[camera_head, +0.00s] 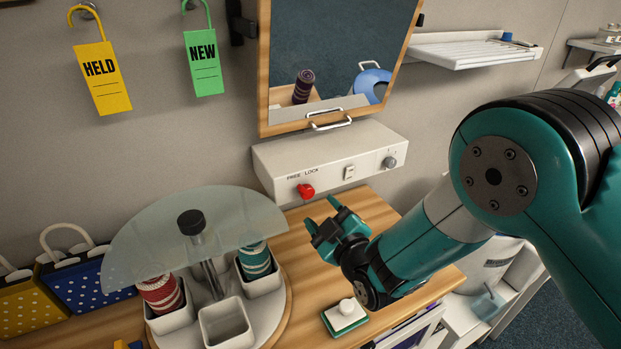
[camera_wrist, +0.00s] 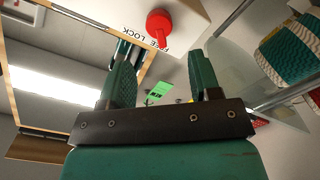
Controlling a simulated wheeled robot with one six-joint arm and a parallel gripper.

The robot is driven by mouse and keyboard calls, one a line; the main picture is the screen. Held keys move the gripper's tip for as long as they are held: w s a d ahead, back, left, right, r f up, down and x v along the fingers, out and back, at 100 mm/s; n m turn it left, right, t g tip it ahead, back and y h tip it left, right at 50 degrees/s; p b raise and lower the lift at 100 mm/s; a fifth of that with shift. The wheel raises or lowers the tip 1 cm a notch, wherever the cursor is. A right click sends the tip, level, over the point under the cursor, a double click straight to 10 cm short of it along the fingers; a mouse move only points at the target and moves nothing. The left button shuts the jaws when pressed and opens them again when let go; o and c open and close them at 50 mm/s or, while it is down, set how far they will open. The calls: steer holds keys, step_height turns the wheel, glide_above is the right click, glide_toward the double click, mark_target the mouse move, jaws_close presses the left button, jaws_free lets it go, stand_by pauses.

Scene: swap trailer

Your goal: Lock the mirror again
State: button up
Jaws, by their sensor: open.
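The mirror (camera_head: 335,50) hangs in a wooden frame on the wall, with a metal handle at its lower edge. Below it is a white control box (camera_head: 330,160) marked FREE and LOCK. A red knob (camera_head: 306,191) sits on the box front under these words; it also shows in the wrist view (camera_wrist: 160,25), its pointer seeming to lie toward the FREE/LOCK lettering, exact setting unclear. My gripper (camera_head: 322,218) is open and empty, just below and in front of the red knob, apart from it. In the wrist view the fingers (camera_wrist: 163,72) point toward the knob.
A round carousel (camera_head: 262,325) with a glass top (camera_head: 150,235) and white cups of coiled rolls stands left of my gripper. A green-and-white block (camera_head: 344,318) lies on the wooden table. A white switch (camera_head: 349,173) and grey knob (camera_head: 389,162) are right of the red knob.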

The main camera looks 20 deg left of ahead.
mark_target(307, 194)
steer(key=shift+p+x, duration=1.8)
steer(key=shift+x, duration=1.7)
steer(key=c, duration=0.9)
steer(key=shift+o, duration=0.2)
steer(key=shift+d, duration=0.1)
